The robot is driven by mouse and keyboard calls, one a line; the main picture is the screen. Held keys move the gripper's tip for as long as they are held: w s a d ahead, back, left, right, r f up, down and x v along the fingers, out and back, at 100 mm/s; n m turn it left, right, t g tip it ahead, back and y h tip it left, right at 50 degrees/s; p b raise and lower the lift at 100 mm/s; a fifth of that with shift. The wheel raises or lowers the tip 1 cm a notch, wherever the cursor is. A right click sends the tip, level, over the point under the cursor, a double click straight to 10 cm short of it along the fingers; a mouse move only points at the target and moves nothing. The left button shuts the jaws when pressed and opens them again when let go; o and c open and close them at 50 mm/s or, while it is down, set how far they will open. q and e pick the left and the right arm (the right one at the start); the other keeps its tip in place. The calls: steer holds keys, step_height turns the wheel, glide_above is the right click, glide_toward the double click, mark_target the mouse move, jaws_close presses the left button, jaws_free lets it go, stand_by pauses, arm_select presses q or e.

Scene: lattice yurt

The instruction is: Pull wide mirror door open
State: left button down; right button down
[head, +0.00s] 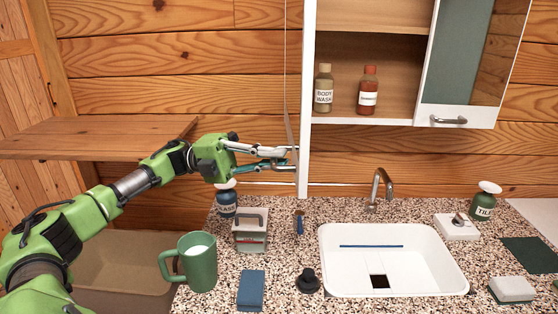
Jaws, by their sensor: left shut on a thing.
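The wide mirror door (308,95) of the wall cabinet stands swung open on the cabinet's left side, in the head view. I see it almost edge-on, as a tall white strip, with a thin slice of its mirror face on the left. A grey handle (289,128) shows at that face. My left gripper (288,157) reaches in from the left with its fingers at the handle's lower part, shut on it. The fingertips partly hide the handle. My right gripper is not in view.
The open cabinet holds a body wash bottle (323,90) and a red bottle (368,92). Another door (458,112) is at right. Below are a sink (335,285), a tap (378,187), a green mug (199,265) and a caddy (249,238). A wooden shelf (90,137) is at left.

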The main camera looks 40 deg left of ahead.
arm_select(q)
steer(key=c, duration=2.1)
jaws_free()
steer(key=shift+w, duration=0.1)
steer(key=shift+c, duration=0.2)
